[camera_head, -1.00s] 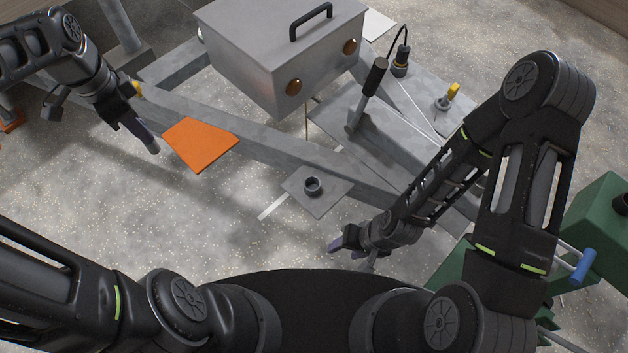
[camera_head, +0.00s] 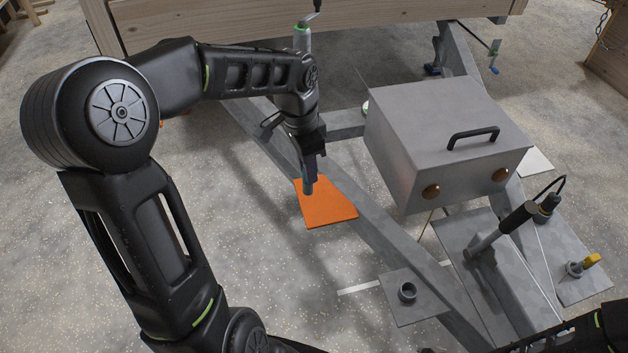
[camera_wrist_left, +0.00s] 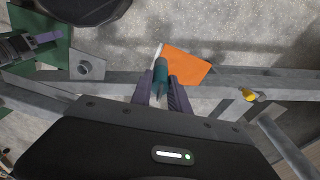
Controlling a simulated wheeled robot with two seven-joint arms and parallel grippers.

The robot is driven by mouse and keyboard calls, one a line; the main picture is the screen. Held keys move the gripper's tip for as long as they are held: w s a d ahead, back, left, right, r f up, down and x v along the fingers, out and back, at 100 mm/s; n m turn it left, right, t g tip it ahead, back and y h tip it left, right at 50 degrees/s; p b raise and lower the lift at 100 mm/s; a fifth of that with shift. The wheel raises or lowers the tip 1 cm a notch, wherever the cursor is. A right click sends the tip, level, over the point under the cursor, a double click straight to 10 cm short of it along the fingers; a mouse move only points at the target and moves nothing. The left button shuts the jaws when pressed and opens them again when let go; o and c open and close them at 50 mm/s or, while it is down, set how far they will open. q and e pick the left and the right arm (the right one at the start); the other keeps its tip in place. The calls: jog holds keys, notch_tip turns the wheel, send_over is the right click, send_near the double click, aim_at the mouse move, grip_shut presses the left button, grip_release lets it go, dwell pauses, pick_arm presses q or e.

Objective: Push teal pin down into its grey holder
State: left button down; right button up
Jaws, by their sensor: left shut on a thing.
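My left gripper (camera_head: 310,178) is shut on the teal pin (camera_wrist_left: 160,74), which points out between its purple fingers. In the head view the teal tip (camera_head: 308,188) points down in front of the orange plate's upper edge. The grey holder (camera_head: 407,291) is a short round ring on a square grey plate, lower right of my left gripper and well apart from it. It also shows at the left in the left wrist view (camera_wrist_left: 85,67). The holder is empty. My right gripper (camera_wrist_left: 48,38) shows at the left wrist view's left edge; its finger gap is unclear.
An orange plate (camera_head: 328,212) is on the trailer's grey beam (camera_head: 370,228). A large grey box (camera_head: 440,140) with a black handle stands right of my left gripper. A black-handled lever (camera_head: 500,228) and a yellow-tabbed part (camera_head: 583,264) are farther right.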

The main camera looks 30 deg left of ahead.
pick_arm(q)
jog(key=w+d+f+n, duration=0.3)
jog(key=w+d+n, duration=0.3)
jog(key=d, duration=0.5)
jog(key=shift+w+d+n+t+y, duration=0.3)
jog(key=shift+w+n, duration=0.1)
jog(key=shift+w, duration=0.3)
